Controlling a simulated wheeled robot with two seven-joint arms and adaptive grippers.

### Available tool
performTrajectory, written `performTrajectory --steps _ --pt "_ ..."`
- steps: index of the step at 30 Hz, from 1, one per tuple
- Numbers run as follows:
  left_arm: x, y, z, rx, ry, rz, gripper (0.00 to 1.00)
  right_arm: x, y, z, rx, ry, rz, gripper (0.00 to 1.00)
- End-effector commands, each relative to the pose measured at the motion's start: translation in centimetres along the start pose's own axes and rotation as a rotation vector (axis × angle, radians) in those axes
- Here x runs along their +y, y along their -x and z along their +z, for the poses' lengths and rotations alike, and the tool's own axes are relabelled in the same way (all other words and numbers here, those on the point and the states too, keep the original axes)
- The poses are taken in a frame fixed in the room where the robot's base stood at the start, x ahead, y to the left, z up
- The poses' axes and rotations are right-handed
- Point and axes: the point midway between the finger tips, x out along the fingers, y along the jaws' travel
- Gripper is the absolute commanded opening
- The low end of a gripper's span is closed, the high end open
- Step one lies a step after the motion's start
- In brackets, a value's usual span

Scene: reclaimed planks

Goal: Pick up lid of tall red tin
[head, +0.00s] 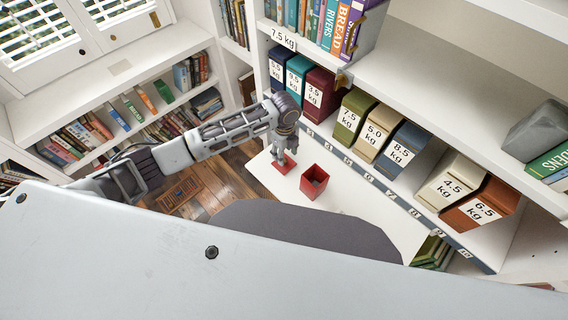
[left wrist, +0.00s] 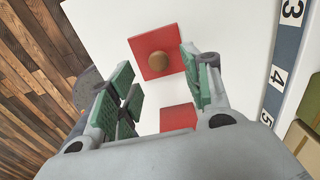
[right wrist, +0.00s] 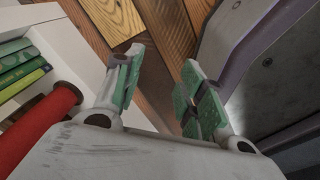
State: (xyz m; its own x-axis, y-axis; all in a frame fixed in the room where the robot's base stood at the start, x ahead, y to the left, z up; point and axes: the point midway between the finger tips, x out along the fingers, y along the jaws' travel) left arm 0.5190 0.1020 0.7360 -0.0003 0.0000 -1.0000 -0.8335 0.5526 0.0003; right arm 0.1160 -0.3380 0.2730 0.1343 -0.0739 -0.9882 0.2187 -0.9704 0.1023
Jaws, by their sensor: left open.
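The red lid (head: 284,167), square and flat with a round wooden knob, lies on the white table. In the left wrist view the lid (left wrist: 145,68) shows between and beyond my fingertips. The tall red tin (head: 314,182) stands open and upright beside it; part of it (left wrist: 178,117) shows between the fingers in the left wrist view. My left gripper (head: 284,154) points down over the lid, also seen in the left wrist view (left wrist: 158,72). It is open and holds nothing. My right gripper (right wrist: 160,82) is open and empty, away from the lid.
A shelf with several weight-labelled tins, such as a green one (head: 353,115) and a cream one (head: 450,184), stands behind the table (head: 365,215). A numbered strip (head: 385,190) runs along the shelf edge. A red rounded object (right wrist: 38,128) is close to my right gripper.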

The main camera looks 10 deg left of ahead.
Motion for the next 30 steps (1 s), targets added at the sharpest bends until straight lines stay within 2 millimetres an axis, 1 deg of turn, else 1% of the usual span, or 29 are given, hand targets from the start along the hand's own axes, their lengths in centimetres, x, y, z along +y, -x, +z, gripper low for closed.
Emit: performTrajectory --steps 4,7,13,18,21,30 --pt "0.0 -0.1 0.0 0.000 0.000 0.000 0.49 -0.7 0.0 -0.1 0.003 -0.003 -0.007 0.40" --pt "0.0 -0.4 0.0 0.000 0.000 0.001 0.49 -1.2 0.0 -0.1 0.003 -0.005 -0.012 0.40" --pt "0.1 -2.4 0.1 0.000 0.000 0.002 0.49 -1.7 -0.1 -0.1 0.001 -0.006 -0.017 0.40" --pt "0.1 -4.2 0.2 0.000 0.000 0.001 0.49 -1.7 -0.2 -0.5 0.005 -0.006 -0.017 0.40" --pt "0.1 -4.9 0.2 0.000 0.000 0.000 0.49 -1.5 -0.2 -0.7 0.008 -0.006 -0.015 0.40" --pt "0.1 -5.2 0.2 -0.001 -0.001 0.000 0.49 -0.3 -0.2 -0.8 0.008 -0.001 -0.003 0.40"
